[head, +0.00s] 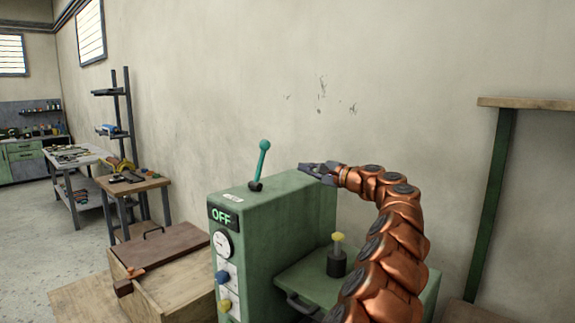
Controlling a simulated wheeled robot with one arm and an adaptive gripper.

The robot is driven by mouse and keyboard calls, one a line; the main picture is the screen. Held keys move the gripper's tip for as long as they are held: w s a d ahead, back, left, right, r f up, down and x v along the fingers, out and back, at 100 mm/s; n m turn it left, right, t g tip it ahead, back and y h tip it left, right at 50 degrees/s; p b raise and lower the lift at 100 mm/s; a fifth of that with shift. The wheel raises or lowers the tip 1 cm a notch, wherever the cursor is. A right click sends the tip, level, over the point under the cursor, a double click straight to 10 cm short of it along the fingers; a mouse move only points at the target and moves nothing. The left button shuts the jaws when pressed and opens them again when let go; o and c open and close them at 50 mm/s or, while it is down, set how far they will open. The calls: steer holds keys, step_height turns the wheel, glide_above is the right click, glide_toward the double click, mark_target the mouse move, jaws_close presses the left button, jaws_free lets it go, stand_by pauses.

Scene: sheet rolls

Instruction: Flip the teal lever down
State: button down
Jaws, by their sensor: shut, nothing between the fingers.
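The teal lever (262,163) stands nearly upright, leaning slightly right, on top of the green machine cabinet (285,206). A round teal knob tops it, and a dark pivot holds its foot. The cabinet's front display (222,216) reads OFF. My gripper (304,168) is at the end of my copper arm, to the right of the lever at about the height of its shaft. Its fingers point left toward the lever with a gap in the picture between them. The fingers are shut and empty.
A yellow-topped knob on a dark base (337,262) stands on the lower green shelf. A wooden crate (170,295) sits left of the cabinet. A wooden shelf with a green post (503,140) is at right. The wall behind is bare.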

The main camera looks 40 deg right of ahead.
mark_target(261, 164)
steer(key=shift+p+x, duration=1.8)
steer(key=shift+x, duration=2.95)
steer(key=shift+w+a, duration=0.1)
steer(key=shift+a, duration=0.05)
steer(key=shift+a+r, duration=0.4)
steer(key=shift+a, duration=0.15)
steer(key=shift+a+r+p, duration=0.25)
steer(key=shift+a+p, duration=0.1)
steer(key=shift+a, duration=0.85)
